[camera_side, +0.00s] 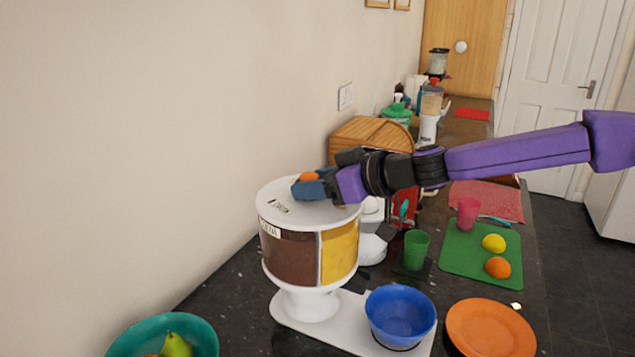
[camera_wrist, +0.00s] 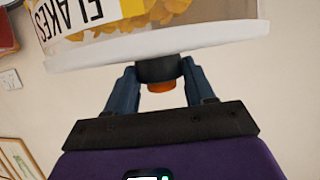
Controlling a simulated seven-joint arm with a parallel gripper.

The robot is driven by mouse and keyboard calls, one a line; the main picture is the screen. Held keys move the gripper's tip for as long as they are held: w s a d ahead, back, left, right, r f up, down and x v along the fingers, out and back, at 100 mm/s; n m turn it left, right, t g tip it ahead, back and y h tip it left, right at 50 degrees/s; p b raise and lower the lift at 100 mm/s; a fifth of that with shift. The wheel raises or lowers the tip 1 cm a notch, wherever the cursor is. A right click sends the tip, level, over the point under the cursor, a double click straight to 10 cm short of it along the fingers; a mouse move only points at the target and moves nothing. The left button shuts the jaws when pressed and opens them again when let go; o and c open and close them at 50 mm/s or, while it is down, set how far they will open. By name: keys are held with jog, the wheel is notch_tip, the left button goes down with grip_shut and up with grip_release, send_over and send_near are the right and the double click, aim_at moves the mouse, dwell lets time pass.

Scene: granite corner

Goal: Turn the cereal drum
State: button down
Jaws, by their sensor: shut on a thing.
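The cereal drum (camera_side: 290,257) stands upright on a white pedestal and base plate, with a white top and brown and yellow sections facing the camera. A printed label on its upper edge is too small to read. In the wrist view the drum (camera_wrist: 150,52) appears inverted, with a label ending in "FLAKES" and golden flakes behind a clear wall. My gripper (camera_side: 315,188) is at the drum's top, its blue fingers shut on a dark knob (camera_wrist: 160,70) with an orange centre. The knob is mostly hidden in the side view.
A blue bowl (camera_side: 400,312) stands on the base plate at the drum's right front. An orange plate (camera_side: 490,328), a green cup (camera_side: 415,250) and a green mat (camera_side: 465,255) with fruit lie to the right. A teal fruit bowl (camera_side: 200,335) is front left. The wall is close behind.

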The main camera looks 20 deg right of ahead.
jog(key=shift+s+a+m+t+h, duration=0.1)
jog(key=shift+m+t+h, duration=0.4)
jog(key=shift+m+h, duration=0.3)
jog(key=shift+c, duration=2)
grip_release()
jog(key=v, duration=1.7)
jog(key=shift+s, duration=0.2)
